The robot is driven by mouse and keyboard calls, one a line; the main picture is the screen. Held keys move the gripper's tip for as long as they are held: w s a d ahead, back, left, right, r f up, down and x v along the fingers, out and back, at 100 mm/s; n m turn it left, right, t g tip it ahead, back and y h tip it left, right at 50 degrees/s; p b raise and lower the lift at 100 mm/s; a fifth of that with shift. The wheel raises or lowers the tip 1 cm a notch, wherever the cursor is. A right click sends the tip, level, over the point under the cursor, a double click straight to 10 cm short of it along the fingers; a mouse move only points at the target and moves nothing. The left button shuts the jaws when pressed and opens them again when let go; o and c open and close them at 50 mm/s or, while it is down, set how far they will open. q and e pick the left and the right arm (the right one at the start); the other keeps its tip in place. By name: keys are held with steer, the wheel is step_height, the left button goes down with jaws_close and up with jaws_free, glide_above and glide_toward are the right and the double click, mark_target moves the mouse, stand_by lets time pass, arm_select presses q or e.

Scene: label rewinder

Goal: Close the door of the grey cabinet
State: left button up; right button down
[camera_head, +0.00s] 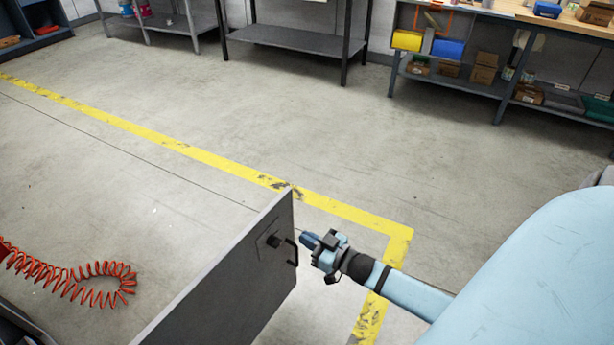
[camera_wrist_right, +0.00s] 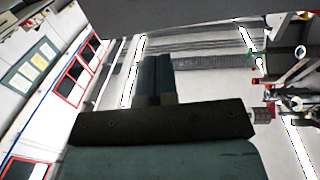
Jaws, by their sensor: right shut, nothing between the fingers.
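The grey cabinet door (camera_head: 235,275) stands open in the lower middle of the head view. Its face carries a dark latch plate and a black handle (camera_head: 291,252) near the free edge. The cabinet body is not clearly in view. My right gripper (camera_head: 306,239) is just right of the door's free edge, close to the handle. It is shut and empty; whether it touches the door cannot be told. In the right wrist view its two dark fingers (camera_wrist_right: 155,78) lie side by side. My left gripper is not in view.
A coiled red hose (camera_head: 95,285) lies on the floor at the left. A yellow floor line (camera_head: 190,152) runs behind the door. Metal tables (camera_head: 290,38) and a workbench with bins (camera_head: 490,85) stand at the back. The floor between is clear.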

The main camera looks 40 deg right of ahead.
mark_target(269, 218)
steer(key=b+x, duration=0.2)
steer(key=x, duration=0.7)
steer(key=shift+w+a+f, duration=0.1)
steer(key=shift+w, duration=0.2)
steer(key=shift+w+a, duration=0.1)
steer(key=shift+w, duration=0.25)
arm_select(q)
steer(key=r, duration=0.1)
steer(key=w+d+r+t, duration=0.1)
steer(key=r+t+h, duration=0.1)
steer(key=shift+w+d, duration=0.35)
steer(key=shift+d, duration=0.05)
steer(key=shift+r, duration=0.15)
arm_select(e)
steer(key=shift+w, duration=0.15)
